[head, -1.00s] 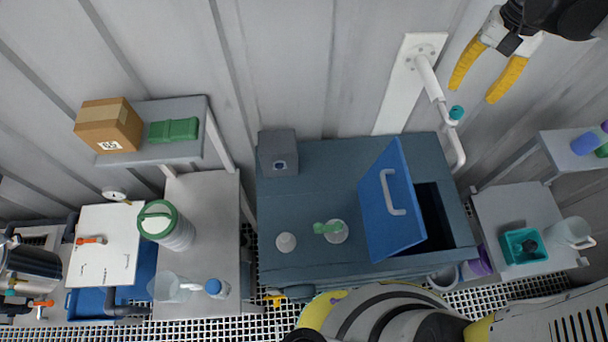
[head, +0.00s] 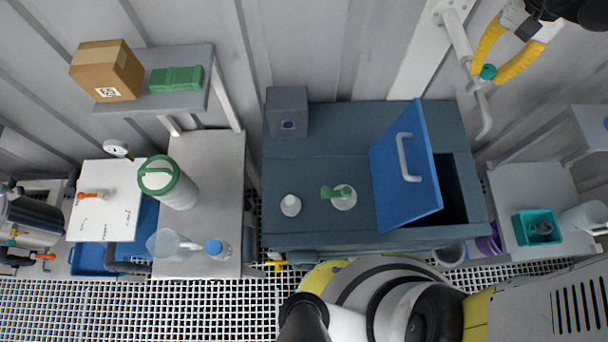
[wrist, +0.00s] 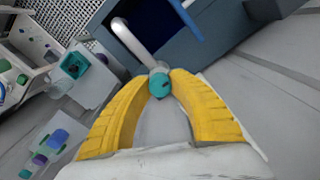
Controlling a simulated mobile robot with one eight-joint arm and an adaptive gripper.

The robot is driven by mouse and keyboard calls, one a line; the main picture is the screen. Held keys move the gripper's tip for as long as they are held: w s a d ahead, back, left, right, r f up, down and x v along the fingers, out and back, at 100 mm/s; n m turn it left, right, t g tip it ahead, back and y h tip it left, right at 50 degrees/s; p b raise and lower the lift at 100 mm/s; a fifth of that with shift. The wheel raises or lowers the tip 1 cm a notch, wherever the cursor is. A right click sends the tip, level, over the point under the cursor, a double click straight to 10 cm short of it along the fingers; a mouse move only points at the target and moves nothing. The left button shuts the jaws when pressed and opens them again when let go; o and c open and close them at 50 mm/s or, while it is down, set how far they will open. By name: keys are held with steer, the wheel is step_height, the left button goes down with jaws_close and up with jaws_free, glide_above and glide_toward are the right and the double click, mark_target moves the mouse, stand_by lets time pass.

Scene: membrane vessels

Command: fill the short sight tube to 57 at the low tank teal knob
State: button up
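The teal knob (head: 488,72) sits on a white pipe (head: 459,38) fixed to the wall plate, at the upper right of the head view. My gripper (head: 487,75) has two yellow fingers, with their tips on either side of the knob. In the wrist view the knob (wrist: 160,87) fills the gap between the fingertips (wrist: 162,82), which appear to touch it on both sides. The pipe's bend (wrist: 131,42) shows beyond it. I cannot make out the short sight tube or its scale in either view.
A dark blue-grey bench (head: 325,165) stands below the knob, with a slanted blue panel (head: 405,170). A side table (head: 530,180) at right holds a teal tray (head: 520,238) and a pitcher (head: 585,217). A left counter (head: 225,150) holds a green-lidded jar (head: 175,187).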

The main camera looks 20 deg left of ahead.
jaws_close()
steer(key=n, duration=0.5)
steer(key=shift+b, duration=0.3)
steer(key=n, duration=0.5)
steer(key=n+b, duration=0.1)
steer(key=n, duration=0.9)
stand_by(5.3)
